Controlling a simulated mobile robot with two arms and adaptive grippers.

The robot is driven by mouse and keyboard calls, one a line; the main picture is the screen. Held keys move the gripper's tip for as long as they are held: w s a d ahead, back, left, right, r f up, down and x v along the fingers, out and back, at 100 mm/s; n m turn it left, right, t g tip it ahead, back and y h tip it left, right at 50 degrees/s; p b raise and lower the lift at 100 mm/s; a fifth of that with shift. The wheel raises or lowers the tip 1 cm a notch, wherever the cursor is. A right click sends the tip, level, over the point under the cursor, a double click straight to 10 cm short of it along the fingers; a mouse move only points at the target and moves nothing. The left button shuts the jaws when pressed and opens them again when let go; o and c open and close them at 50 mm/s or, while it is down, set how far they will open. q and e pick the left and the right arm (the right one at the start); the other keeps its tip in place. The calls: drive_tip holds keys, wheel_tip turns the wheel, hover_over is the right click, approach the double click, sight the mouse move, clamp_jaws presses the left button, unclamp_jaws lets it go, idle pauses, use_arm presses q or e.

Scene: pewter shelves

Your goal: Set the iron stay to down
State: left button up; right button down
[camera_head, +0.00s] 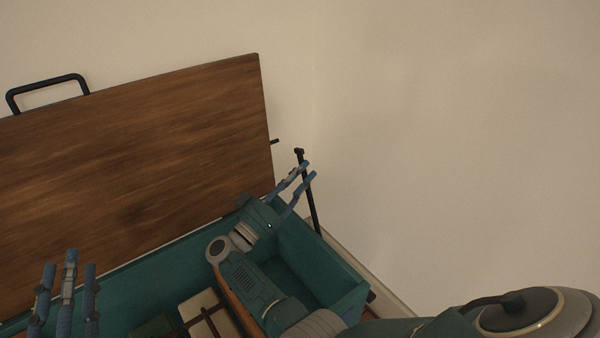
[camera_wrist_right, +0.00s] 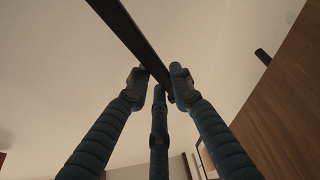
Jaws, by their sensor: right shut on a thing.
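The iron stay (camera_head: 311,205) is a thin black bar at the right end of the teal chest. It stands nearly upright, its top leaning slightly left, close to a small dark peg (camera_head: 274,141) on the lid's edge but apart from it. My right gripper (camera_head: 308,172) is shut on the stay's upper part; in the right wrist view the dark bar (camera_wrist_right: 122,27) passes between the blue fingers (camera_wrist_right: 160,82). The wooden lid (camera_head: 140,165) stands raised. My left gripper (camera_head: 70,262) is at the lower left, fingers up, apart and empty.
The open chest (camera_head: 340,262) holds a cream item with dark straps (camera_head: 205,312) and a dark green item (camera_head: 153,327). A black handle (camera_head: 47,84) sits on the lid's top edge. A plain wall stands behind; the space right of the stay is clear.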

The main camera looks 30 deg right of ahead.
drive_tip(key=c, duration=1.5)
unclamp_jaws()
